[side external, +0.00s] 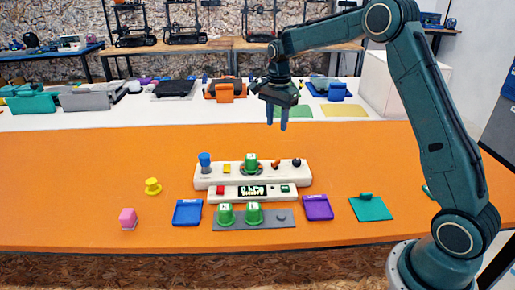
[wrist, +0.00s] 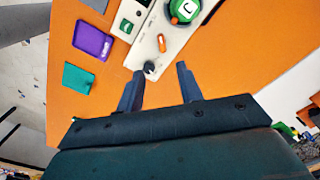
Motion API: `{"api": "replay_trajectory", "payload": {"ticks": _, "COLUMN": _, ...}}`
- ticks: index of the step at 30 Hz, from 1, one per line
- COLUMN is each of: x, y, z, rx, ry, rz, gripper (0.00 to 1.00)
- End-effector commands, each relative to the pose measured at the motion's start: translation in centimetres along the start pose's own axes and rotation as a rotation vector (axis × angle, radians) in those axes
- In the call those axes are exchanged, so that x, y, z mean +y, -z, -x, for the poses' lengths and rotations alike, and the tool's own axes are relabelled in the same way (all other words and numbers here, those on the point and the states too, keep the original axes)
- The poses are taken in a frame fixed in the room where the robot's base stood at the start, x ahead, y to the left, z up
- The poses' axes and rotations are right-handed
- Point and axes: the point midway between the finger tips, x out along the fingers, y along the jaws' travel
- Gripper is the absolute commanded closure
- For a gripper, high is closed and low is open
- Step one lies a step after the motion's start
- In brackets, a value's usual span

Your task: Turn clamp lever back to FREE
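The long white panel (side external: 205,180) lies on the orange table. An orange lever (side external: 276,164) is near its right end, also in the wrist view (wrist: 161,42). A black knob (side external: 297,162) sits to its right; in the wrist view it appears between the fingertips (wrist: 150,67). I cannot tell which is the clamp lever, and no FREE marking is readable. A green lettered cup (side external: 251,161) sits in a round seat left of the orange lever. My gripper (side external: 277,122) is open and empty, above and behind the panel; its two fingers also show in the wrist view (wrist: 160,74).
A smaller console (side external: 230,192) with a display is in front of the panel. Green cups (side external: 225,214) stand on a grey plate (side external: 282,218). Blue (side external: 187,212), purple (side external: 318,208) and green (side external: 371,208) trays lie nearby. A blue cup (side external: 204,159) stands on the panel's left end.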

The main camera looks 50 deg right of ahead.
Motion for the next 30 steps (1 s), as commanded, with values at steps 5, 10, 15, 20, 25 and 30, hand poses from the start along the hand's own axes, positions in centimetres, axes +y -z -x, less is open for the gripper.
{"api": "replay_trajectory", "payload": {"ticks": 5, "x": -0.4, "y": 0.4, "z": -0.7, "rx": -0.002, "ry": -0.008, "rz": -0.027, "gripper": 0.64}}
{"api": "replay_trajectory", "payload": {"ticks": 10, "x": -0.4, "y": 0.3, "z": -0.8, "rx": -0.002, "ry": -0.008, "rz": -0.027, "gripper": 0.64}}
{"api": "replay_trajectory", "payload": {"ticks": 15, "x": -0.4, "y": 0.3, "z": -1.4, "rx": -0.002, "ry": -0.008, "rz": -0.026, "gripper": 0.64}}
{"api": "replay_trajectory", "payload": {"ticks": 20, "x": -0.3, "y": 0.3, "z": -2.9, "rx": -0.003, "ry": -0.009, "rz": -0.025, "gripper": 0.64}}
{"api": "replay_trajectory", "payload": {"ticks": 25, "x": -0.3, "y": 0.3, "z": -5.2, "rx": -0.003, "ry": -0.011, "rz": -0.025, "gripper": 0.64}}
{"api": "replay_trajectory", "payload": {"ticks": 30, "x": -0.2, "y": 0.3, "z": -7.8, "rx": -0.003, "ry": -0.011, "rz": -0.025, "gripper": 0.64}}
